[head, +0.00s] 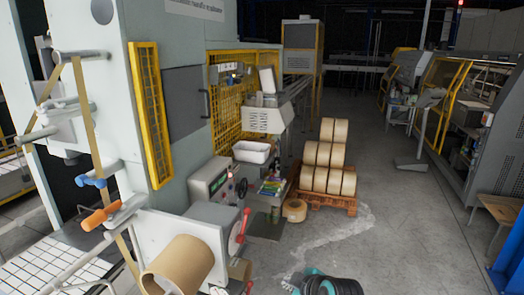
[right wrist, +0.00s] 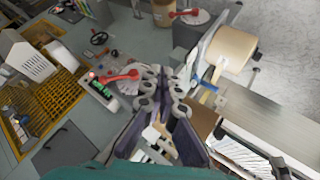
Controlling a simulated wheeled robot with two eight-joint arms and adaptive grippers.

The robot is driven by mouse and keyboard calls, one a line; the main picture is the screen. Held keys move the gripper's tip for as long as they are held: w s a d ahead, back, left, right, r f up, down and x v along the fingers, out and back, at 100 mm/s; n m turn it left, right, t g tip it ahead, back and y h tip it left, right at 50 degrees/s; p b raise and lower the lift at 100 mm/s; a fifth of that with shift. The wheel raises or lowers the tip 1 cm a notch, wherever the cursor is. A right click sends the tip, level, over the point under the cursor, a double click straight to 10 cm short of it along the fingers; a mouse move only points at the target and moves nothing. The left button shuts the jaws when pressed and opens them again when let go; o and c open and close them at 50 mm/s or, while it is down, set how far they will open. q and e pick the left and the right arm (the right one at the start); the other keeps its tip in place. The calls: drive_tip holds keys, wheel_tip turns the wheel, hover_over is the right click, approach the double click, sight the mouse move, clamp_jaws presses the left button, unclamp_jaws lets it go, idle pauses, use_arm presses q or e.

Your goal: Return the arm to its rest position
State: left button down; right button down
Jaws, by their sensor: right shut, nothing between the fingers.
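My right arm with its gripper (head: 300,284) shows only in part at the bottom edge of the head view, as teal and black pieces over the grey floor. In the right wrist view the fingers of my right gripper (right wrist: 165,85) come together and hold nothing. Behind them show the machine front and a red-handled dial (right wrist: 130,76). I cannot tell whether the fingers touch anything. My left gripper is not in view.
A packing machine (head: 190,225) with a cardboard tape roll (head: 180,265) stands at left. A white bin (head: 253,151) sits beside it. Tape rolls (head: 323,155) are stacked on a wooden pallet (head: 313,199). The floor (head: 400,230) to the right is clear.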

drive_tip(key=s+d+f+m+h+b, duration=0.1)
drive_tip(key=s+d+f+m+b, duration=0.2)
drive_tip(key=f+b, duration=0.5)
drive_tip(key=s+d+f+m+g+h+b, duration=0.1)
drive_tip(key=s+d+f+m+b, duration=0.3)
drive_tip(key=s+f+b, duration=0.3)
drive_tip(key=s+d+f+m+h+b, duration=0.1)
drive_tip(key=s+d+f+m+b, duration=0.2)
drive_tip(key=f, duration=1.3)
drive_tip(key=s+m+b, duration=0.2)
drive_tip(key=s+b, duration=0.1)
drive_tip(key=b, duration=0.2)
drive_tip(key=shift+d+m+g+h+b, duration=0.15)
drive_tip(key=shift+m+g+h+b, duration=0.15)
drive_tip(key=shift+g+b, duration=0.1)
